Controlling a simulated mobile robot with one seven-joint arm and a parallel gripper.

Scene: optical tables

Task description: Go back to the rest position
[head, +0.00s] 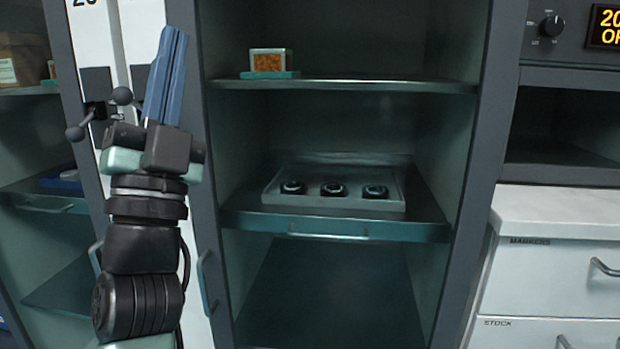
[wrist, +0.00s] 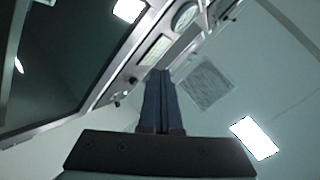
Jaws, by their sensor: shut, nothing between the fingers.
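My gripper (head: 172,50) points upward at the left of the head view, in front of the post between two cabinets. Its two blue fingers are shut together with nothing between them. The closed fingers also show in the wrist view (wrist: 160,75), against the ceiling and the upper part of a cabinet or panel. My arm stands upright below the gripper. The gripper appears apart from the shelves and objects, though its exact distance to the cabinet post is hard to tell.
An open cabinet holds a grey tray (head: 285,200) with three dark round parts (head: 333,190) on its middle shelf. A small box with orange contents (head: 270,60) sits on the upper shelf. White drawers (head: 545,265) stand at right. A cabinet handle (head: 205,285) is near my arm.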

